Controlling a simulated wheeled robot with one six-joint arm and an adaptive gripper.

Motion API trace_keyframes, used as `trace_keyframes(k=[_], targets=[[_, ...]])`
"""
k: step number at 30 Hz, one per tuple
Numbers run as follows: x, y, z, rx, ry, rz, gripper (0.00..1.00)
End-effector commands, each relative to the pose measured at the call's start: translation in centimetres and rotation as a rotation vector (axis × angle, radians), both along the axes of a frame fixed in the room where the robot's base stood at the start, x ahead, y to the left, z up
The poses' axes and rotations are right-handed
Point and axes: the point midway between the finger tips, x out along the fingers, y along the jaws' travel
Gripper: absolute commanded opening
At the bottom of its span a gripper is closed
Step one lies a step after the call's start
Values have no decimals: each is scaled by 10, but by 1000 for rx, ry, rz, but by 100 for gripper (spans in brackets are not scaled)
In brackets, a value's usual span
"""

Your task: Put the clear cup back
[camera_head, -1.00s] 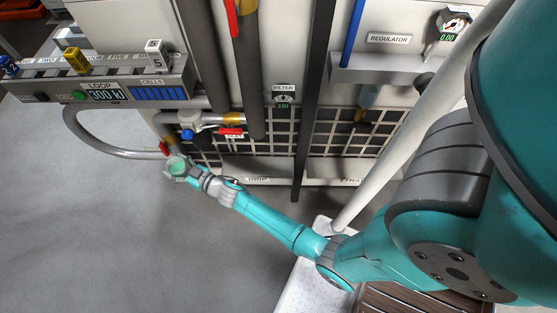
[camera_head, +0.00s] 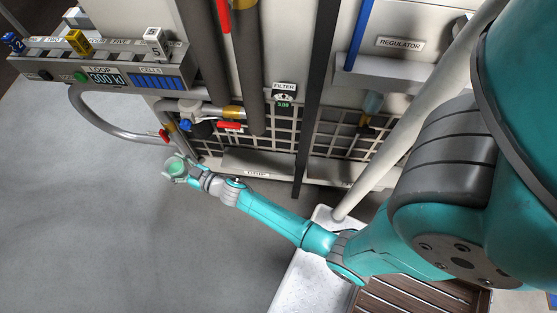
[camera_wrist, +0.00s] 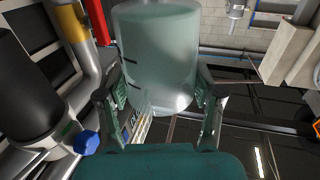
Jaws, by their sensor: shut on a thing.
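The clear cup (camera_wrist: 160,55) fills the top middle of the wrist view, a translucent greenish cylinder with dark marks on its side. My gripper (camera_wrist: 162,100) is shut on it, with one finger on each side. In the head view the cup (camera_head: 175,168) shows small at the end of my outstretched arm, in front of the rack's lower left part. My gripper (camera_head: 186,168) is beside it there. Whether the cup holds anything is unclear.
Close by are a curved grey pipe (camera_head: 110,128), a blue-knobbed valve (camera_head: 186,124) and a red handle (camera_head: 230,126). A LOOP panel (camera_head: 105,77) with coloured blocks stands at upper left. A FILTER gauge (camera_head: 284,95) and REGULATOR shelf (camera_head: 400,72) are behind. The left floor is clear.

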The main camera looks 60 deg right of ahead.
Motion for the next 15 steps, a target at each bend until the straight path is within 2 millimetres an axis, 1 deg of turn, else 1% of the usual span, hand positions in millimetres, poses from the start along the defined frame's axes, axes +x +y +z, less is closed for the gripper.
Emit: trace_keyframes(k=[1, 6, 15], targets=[[-6, 9, 1, 1, 1, 10, 32], [-26, 28, 5, 2, 0, 21, 32], [-53, 41, 9, 4, 1, 0, 32]])
